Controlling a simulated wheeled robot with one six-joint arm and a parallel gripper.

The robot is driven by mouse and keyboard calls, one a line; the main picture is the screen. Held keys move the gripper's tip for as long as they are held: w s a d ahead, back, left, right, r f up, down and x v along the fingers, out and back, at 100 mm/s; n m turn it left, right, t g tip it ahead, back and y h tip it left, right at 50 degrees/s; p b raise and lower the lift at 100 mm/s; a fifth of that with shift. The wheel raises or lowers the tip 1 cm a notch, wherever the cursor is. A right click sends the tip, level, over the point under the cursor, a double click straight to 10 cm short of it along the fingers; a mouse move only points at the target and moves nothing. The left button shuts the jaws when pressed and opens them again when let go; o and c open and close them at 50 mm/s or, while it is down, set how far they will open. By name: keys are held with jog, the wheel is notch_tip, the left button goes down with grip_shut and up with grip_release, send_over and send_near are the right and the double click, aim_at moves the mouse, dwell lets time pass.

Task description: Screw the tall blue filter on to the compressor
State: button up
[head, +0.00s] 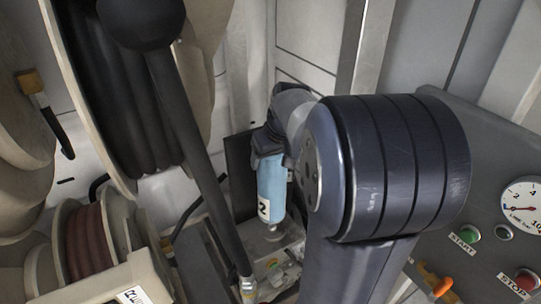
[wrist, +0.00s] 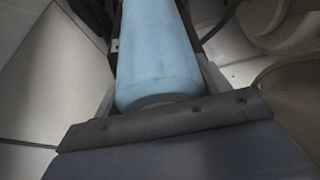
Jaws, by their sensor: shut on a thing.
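The tall blue filter (head: 271,184) is a light blue cylinder with a white label near its lower end. My gripper (head: 270,142) is shut around its upper part, and the dark jaws hide its top. The filter hangs nearly upright, its lower end just above or at a pale round fitting (head: 275,236) on what looks like the compressor (head: 283,262). I cannot tell whether they touch. In the wrist view the filter (wrist: 157,50) runs from the top of the picture down to the gripper's dark palm bar, between the two jaws.
A black hose reel (head: 130,110) stands at the left, with a red hose reel (head: 88,245) below it. A dark rod (head: 200,160) slants down left of the filter. A grey panel with start and stop buttons and a gauge (head: 523,205) is at the right.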

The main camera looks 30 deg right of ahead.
jog(key=shift+f+b, duration=2.25)
jog(key=shift+f, duration=0.6)
jog(key=shift+f+b, duration=0.4)
jog(key=shift+f, duration=0.15)
jog(key=shift+r+m+h+p, duration=0.1)
jog(key=shift+m+h+p, duration=0.4)
jog(key=shift+m, duration=0.7)
jog(key=shift+s+d+m+h, duration=0.15)
jog(key=shift+m+h, duration=0.35)
jog(key=shift+m, duration=0.9)
jog(key=shift+m+g+h+b, duration=0.2)
jog(key=shift+m+g+h, duration=0.2)
jog(key=shift+m, duration=0.85)
jog(key=shift+m+g+h+b, duration=0.15)
jog(key=shift+m+g+h, duration=0.25)
jog(key=shift+m, duration=0.85)
